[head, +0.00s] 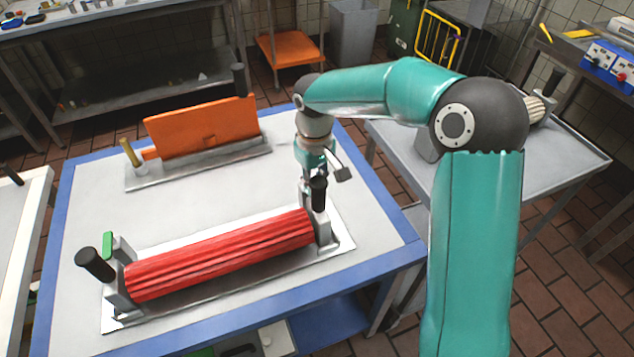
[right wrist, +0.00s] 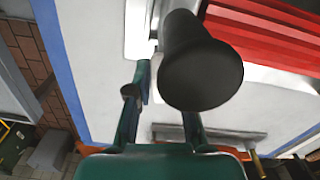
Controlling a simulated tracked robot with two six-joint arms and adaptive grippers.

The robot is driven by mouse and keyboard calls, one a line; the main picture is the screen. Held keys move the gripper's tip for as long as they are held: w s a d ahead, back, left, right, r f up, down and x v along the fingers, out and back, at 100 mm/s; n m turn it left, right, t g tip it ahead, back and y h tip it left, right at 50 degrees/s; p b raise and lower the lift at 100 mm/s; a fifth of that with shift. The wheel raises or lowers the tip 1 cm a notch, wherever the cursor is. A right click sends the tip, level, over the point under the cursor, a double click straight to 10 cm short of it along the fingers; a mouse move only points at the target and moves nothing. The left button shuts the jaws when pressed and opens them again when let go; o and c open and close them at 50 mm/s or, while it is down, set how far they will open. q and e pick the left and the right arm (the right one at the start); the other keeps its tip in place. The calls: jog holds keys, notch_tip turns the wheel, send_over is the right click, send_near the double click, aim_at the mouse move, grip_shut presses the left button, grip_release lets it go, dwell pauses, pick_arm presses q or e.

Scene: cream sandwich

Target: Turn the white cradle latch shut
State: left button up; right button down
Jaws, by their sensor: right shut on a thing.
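The cradle (head: 340,243) lies along the front of the table and holds a red ribbed roller (head: 220,255). Its left end has a green latch (head: 107,244) and a black knob (head: 95,264). Its right end has another black knob (head: 318,194), which also fills the upper middle of the right wrist view (right wrist: 200,70). The white latch (right wrist: 138,30) is at this right end, partly hidden by the knob and my fingers. My right gripper (head: 306,190) reaches down from above and is shut on the white latch. My left gripper is not in view.
An orange block (head: 200,128) stands in a second metal holder (head: 190,172) at the back of the blue-edged table (head: 385,232). A grey side table (head: 550,165) stands to the right. The table between the two holders is clear.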

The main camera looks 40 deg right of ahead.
jog(key=shift+w+a+m+b, duration=0.15)
jog(key=shift+a+m+b, duration=0.25)
jog(key=shift+m, duration=1)
jog(key=shift+a, duration=0.1)
jog(key=c, duration=1)
grip_release()
jog(key=shift+c, duration=0.2)
notch_tip(320, 180, up, 12)
